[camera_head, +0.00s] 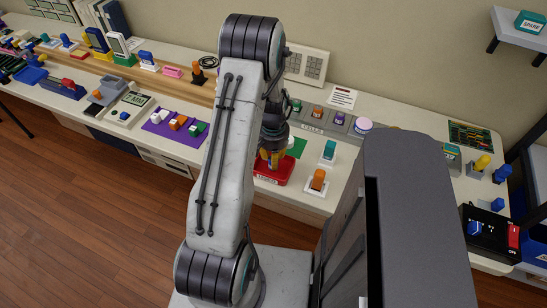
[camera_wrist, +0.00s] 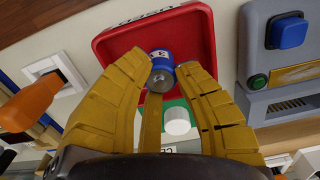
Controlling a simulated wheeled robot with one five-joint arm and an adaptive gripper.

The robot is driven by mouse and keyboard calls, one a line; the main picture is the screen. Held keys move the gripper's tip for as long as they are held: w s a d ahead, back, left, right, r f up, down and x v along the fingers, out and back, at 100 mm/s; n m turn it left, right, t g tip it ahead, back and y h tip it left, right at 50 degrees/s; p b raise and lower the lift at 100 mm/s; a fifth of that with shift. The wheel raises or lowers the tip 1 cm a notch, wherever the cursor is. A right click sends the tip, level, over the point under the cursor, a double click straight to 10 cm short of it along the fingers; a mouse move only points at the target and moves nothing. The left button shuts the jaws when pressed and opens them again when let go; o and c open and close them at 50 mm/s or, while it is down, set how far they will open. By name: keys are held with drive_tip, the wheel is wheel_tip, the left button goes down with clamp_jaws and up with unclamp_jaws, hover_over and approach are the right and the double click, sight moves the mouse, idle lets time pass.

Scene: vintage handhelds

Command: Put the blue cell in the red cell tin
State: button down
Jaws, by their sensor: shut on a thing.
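The red cell tin (camera_head: 272,175) is a shallow red tray near the front edge of the workbench, just below my gripper in the head view. In the wrist view the red tin (camera_wrist: 118,45) fills the top middle, behind the fingertips. My gripper (camera_wrist: 162,78) has yellow fingers shut on the blue cell (camera_wrist: 160,57), a small cylinder with a blue band and a silver end. The cell lies in front of the tin's floor in that view; whether it touches the floor is unclear. In the head view my gripper (camera_head: 271,158) hides the cell.
An orange switch (camera_head: 318,179) on a white base and a teal one (camera_head: 329,150) stand right of the tin. A purple mat (camera_head: 160,128) with blocks lies to the left. In the wrist view a grey device with a blue button (camera_wrist: 289,33) is close at right.

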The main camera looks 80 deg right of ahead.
drive_tip(key=shift+f, duration=0.2)
drive_tip(key=shift+f, duration=0.2)
drive_tip(key=c, duration=1.1)
unclamp_jaws()
drive_tip(key=shift+r, duration=0.15)
wheel_tip(320, 180, up, 12)
drive_tip(key=shift+r+b, duration=0.1)
drive_tip(key=shift+b, duration=0.25)
